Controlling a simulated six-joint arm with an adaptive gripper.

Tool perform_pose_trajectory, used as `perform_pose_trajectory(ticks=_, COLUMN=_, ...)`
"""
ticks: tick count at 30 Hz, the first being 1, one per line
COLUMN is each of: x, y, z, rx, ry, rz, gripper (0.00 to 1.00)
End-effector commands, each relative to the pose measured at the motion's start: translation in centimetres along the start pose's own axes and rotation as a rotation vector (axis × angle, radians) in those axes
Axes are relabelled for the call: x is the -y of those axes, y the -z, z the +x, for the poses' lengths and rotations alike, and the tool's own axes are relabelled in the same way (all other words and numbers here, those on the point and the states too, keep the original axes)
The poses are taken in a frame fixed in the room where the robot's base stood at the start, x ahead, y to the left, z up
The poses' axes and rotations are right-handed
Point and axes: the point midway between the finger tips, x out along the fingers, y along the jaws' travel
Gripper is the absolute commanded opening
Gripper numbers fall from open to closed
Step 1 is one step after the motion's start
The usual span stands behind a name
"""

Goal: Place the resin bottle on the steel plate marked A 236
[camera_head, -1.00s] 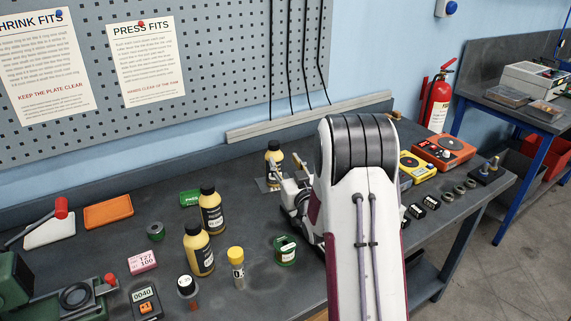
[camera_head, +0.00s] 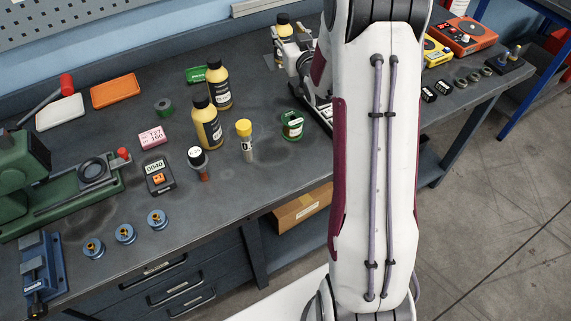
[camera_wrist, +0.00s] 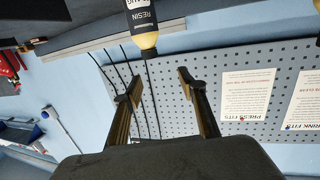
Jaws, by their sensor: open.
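The resin bottle is cream-yellow with a black label and dark cap. It shows upside down at the top of the wrist view (camera_wrist: 142,22), its label reading RESIN. A like bottle (camera_head: 283,23) stands at the back of the bench in the head view, apparently the same one. A small part of a grey plate (camera_head: 268,34) shows at its foot; no marking on it is readable. My gripper (camera_wrist: 160,76) is open and empty, its fingers spread on the near side of the bottle. In the head view my arm hides much of this area.
Two similar yellow bottles (camera_head: 217,84) (camera_head: 207,124) stand left of my arm. A yellow-capped tube (camera_head: 245,141), green tin (camera_head: 292,125), dark-capped vial (camera_head: 198,163) and meter (camera_head: 158,176) are nearby. Orange and yellow devices (camera_head: 464,34) (camera_head: 436,52) stand at right. A pegboard (camera_wrist: 240,75) backs the bench.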

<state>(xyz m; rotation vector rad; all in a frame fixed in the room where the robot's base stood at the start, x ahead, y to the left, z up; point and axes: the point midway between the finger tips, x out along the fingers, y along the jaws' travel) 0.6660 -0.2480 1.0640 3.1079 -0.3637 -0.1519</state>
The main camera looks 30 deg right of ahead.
Motion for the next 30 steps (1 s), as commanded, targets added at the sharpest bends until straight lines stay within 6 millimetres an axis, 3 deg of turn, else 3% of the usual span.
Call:
perform_pose_trajectory(ticks=3, x=1.3, y=1.5, z=-1.0, rx=0.046, ry=0.003, rz=-0.011, gripper=0.41)
perform_pose_trajectory(ticks=14, x=4.7, y=4.2, z=-5.5, rx=0.206, ry=0.008, rz=-0.034, gripper=0.41)
perform_pose_trajectory(ticks=30, x=9.2, y=6.1, z=-15.8, rx=0.443, ry=0.035, rz=-0.057, gripper=0.41)
